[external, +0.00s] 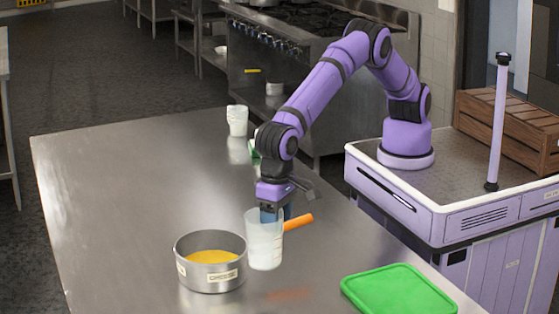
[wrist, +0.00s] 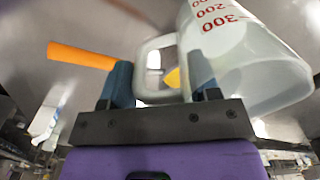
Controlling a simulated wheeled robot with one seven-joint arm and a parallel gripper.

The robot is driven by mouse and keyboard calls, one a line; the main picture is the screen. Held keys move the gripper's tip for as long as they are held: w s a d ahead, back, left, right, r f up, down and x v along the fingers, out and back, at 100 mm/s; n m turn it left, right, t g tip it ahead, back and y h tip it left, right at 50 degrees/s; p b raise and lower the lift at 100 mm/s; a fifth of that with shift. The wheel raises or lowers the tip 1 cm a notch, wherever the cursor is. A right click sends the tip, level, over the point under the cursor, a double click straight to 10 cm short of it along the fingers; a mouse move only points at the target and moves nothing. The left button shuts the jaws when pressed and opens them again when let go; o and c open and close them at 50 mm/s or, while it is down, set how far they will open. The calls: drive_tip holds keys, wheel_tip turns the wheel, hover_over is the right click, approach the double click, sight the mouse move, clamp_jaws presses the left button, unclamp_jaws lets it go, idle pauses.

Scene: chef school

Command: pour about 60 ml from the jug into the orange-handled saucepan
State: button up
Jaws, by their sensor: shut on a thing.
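The clear measuring jug (external: 265,243) stands nearly upright just right of the saucepan in the external view. In the wrist view the jug (wrist: 240,65) shows red marks, including 200 and 300. My gripper (external: 273,212) is shut on the jug's handle; the wrist view shows the handle between the fingers (wrist: 160,88). The grey saucepan (external: 211,279) sits on the steel table with yellow-orange contents and a label on its side. Its orange handle (external: 299,221) points right, partly behind the jug; it also shows in the wrist view (wrist: 80,55). The jug's liquid level is unclear.
A green board or lid (external: 398,291) lies at the table's front right. A white cup (external: 237,120) stands at the far edge, with a small green thing (external: 253,147) partly behind my arm. The steel table (external: 110,190) is clear on the left.

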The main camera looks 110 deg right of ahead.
sight(250, 218)
wheel_tip(250, 218, down, 6)
drive_tip(key=shift+r, duration=0.15)
drive_tip(key=shift+d, duration=0.1)
drive_tip(key=w+d+r+g+y, duration=0.1)
drive_tip(key=r+y, duration=0.1)
drive_tip(key=w+d+r+g+y, duration=0.1)
drive_tip(key=d+r+g+y, duration=0.1)
drive_tip(key=w+d+r+g+y, duration=0.1)
drive_tip(key=r+y, duration=0.1)
drive_tip(key=shift+w+d+g, duration=0.2)
drive_tip(key=shift+w+g, duration=0.1)
drive_tip(key=shift+w+d+f+g+y+p, duration=0.2)
drive_tip(key=shift+g+y, duration=0.55)
drive_tip(key=shift+y, duration=0.25)
drive_tip(key=shift+w+d+f+g+y+p, duration=0.1)
drive_tip(key=shift+f+g+y+p, duration=0.05)
drive_tip(key=shift+g+y, duration=0.75)
drive_tip(key=shift+d+r+g+y, duration=0.15)
drive_tip(key=shift+r+g+y, duration=0.2)
drive_tip(key=shift+y, duration=0.45)
